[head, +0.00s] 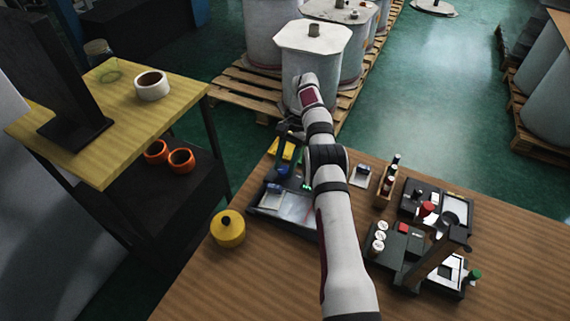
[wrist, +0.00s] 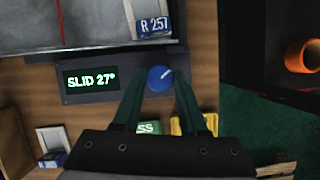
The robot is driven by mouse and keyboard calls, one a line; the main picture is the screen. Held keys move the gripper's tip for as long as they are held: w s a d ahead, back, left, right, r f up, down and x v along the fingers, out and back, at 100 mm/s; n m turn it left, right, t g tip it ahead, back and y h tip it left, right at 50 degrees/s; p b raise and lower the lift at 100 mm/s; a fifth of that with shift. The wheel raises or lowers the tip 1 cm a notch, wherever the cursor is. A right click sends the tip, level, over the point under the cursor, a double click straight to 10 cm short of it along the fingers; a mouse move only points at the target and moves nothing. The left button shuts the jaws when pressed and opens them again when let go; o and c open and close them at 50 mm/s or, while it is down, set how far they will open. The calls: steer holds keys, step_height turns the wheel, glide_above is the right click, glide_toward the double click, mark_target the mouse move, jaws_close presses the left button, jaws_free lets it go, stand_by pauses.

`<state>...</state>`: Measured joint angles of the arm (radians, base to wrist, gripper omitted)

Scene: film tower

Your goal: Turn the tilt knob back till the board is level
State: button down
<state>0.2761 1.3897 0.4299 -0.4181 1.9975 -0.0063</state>
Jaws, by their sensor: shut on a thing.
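The blue tilt knob (wrist: 160,78) with a pale pointer line sits on a dark panel beside a display (wrist: 91,79) that reads "SLID 27°" in green. My gripper (wrist: 160,86) has a finger on each side of the knob and is shut on it. The board (wrist: 95,25) lies just beyond the panel in the wrist view, with a block marked "R 257" (wrist: 153,25) at its lower edge. In the head view the board (head: 292,208) shows partly behind my arm, and my gripper (head: 283,163) is at its far side. The board's slope is hard to judge by eye.
A yellow round pot (head: 228,232) stands left of the board. Right of my arm are a small tray (head: 361,176), a bottle holder (head: 385,185) and a dark device (head: 420,250). Orange rings (head: 181,159) lie on the side table's lower shelf.

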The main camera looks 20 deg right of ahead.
mark_target(287, 168)
steer(key=shift+c, duration=2.2)
jaws_free()
steer(key=r, duration=0.4)
steer(key=shift+s+d+r, duration=0.15)
steer(key=shift+d+r, duration=0.05)
steer(key=shift+r, duration=0.1)
steer(key=s+d+r, duration=0.6)
steer(key=s+d, duration=0.1)
steer(key=d, duration=0.1)
steer(key=shift+s+d+r, duration=0.2)
